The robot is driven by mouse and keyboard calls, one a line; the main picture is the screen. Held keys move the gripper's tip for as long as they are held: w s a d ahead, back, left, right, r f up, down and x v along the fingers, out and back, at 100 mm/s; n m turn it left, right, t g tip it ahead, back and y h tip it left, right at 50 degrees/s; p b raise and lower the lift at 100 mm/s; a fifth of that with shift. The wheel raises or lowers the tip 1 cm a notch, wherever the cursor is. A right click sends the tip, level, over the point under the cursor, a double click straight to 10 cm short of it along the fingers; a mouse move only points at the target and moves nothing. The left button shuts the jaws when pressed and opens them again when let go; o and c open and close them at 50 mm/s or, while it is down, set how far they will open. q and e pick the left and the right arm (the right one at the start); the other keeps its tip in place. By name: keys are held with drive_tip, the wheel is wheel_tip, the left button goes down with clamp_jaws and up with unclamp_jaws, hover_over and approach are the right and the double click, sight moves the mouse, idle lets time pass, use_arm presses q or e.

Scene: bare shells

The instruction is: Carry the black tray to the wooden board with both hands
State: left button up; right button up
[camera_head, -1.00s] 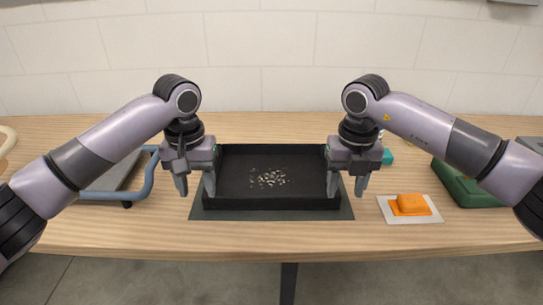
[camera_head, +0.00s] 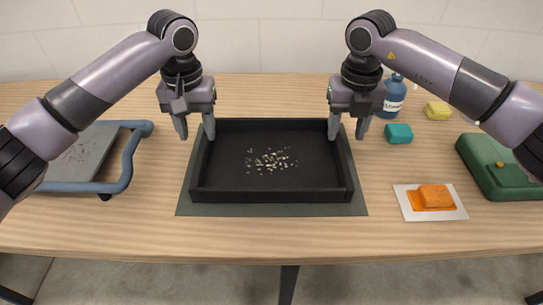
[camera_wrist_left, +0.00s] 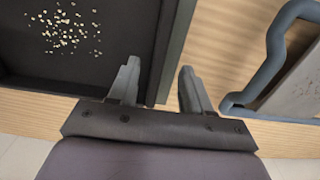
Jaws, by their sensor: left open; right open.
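The black tray (camera_head: 270,196) lies flat in the middle of the table, on a dark grey mat (camera_head: 352,208), with small pale bits (camera_head: 271,161) scattered on its floor. My left gripper (camera_head: 195,130) is open and empty at the tray's far left corner. In the left wrist view, the open fingers (camera_wrist_left: 158,72) appear either side of the tray's side wall (camera_wrist_left: 174,45); their height above it is unclear. My right gripper (camera_head: 348,130) is open and empty at the far right corner. I cannot make out a wooden board apart from the wood-topped table.
A blue-framed grey tray (camera_head: 130,165) stands at left, also in the left wrist view (camera_wrist_left: 275,45). At right are an orange block (camera_head: 434,196) on a white sheet, a green case (camera_head: 490,170), a teal block (camera_head: 398,134), a blue bottle (camera_head: 393,97) and a yellow sponge (camera_head: 438,110).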

sight(201, 149)
use_arm(q)
drive_tip(key=shift+f, duration=3.45)
use_arm(e)
drive_tip(key=shift+f, duration=3.45)
use_arm(q)
clamp_jaws()
use_arm(e)
clamp_jaws()
use_arm(q)
drive_tip(key=shift+w+r, duration=0.1)
drive_tip(key=shift+r, duration=0.05)
use_arm(e)
drive_tip(key=shift+w+r, duration=0.1)
drive_tip(key=shift+r, duration=0.05)
